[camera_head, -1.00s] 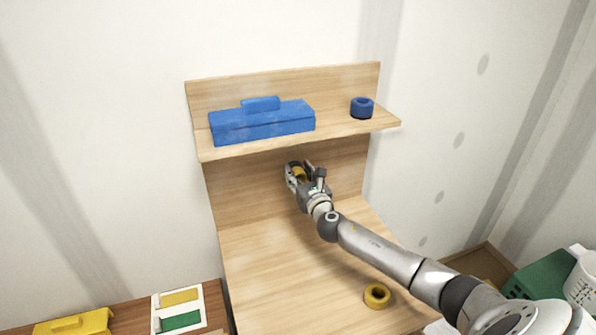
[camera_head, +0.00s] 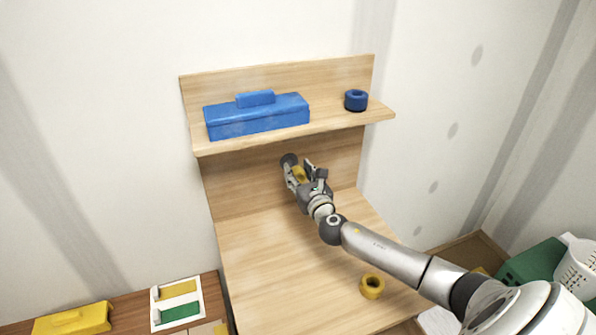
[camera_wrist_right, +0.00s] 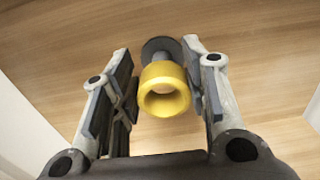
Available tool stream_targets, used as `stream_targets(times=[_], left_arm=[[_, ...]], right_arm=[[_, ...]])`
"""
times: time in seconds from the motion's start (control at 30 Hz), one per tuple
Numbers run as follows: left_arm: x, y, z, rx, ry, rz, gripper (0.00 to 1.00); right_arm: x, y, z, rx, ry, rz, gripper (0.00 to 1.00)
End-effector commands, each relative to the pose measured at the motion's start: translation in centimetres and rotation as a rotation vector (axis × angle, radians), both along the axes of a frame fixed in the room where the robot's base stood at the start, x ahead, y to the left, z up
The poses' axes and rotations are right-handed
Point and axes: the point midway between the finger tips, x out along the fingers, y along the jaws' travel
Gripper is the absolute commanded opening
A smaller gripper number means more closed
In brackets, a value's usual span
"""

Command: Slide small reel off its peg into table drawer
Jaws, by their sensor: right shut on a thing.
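A small yellow reel (camera_wrist_right: 163,90) sits between the two fingers of my right gripper (camera_wrist_right: 163,100) in the right wrist view. The gripper is shut on it. A grey peg with a dark round flange (camera_wrist_right: 159,47) shows just behind the reel; whether the reel still overlaps the peg's end I cannot tell. In the head view my right gripper (camera_head: 302,172) holds the yellow reel (camera_head: 298,174) in front of the back board, below the shelf, with the dark flange (camera_head: 289,159) beside it. No drawer can be made out. My left gripper is not in view.
A blue box (camera_head: 257,116) and a blue ring (camera_head: 356,100) stand on the shelf (camera_head: 330,119) above. Another yellow ring (camera_head: 372,286) lies on the wooden table top (camera_head: 270,265).

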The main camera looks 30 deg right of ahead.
Motion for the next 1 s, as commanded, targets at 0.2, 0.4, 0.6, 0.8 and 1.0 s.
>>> stream_targets(times=[0.2, 0.4, 0.6, 0.8, 1.0], left_arm=[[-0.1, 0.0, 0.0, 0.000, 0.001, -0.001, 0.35], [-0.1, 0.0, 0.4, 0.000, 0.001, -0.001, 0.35], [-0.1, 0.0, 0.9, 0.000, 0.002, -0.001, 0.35], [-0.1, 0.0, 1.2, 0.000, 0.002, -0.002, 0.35], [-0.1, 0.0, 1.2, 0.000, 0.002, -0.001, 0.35]], right_arm=[[0.0, 0.0, 0.0, 0.000, -0.001, 0.000, 0.13], [-0.8, 0.2, 0.0, -0.001, 0.002, 0.000, 0.13], [-2.4, 0.6, 0.0, -0.001, 0.002, 0.001, 0.13], [-3.7, 0.9, 0.1, 0.000, 0.000, 0.001, 0.13], [-3.9, 0.9, 0.0, -0.001, 0.000, 0.000, 0.13]])
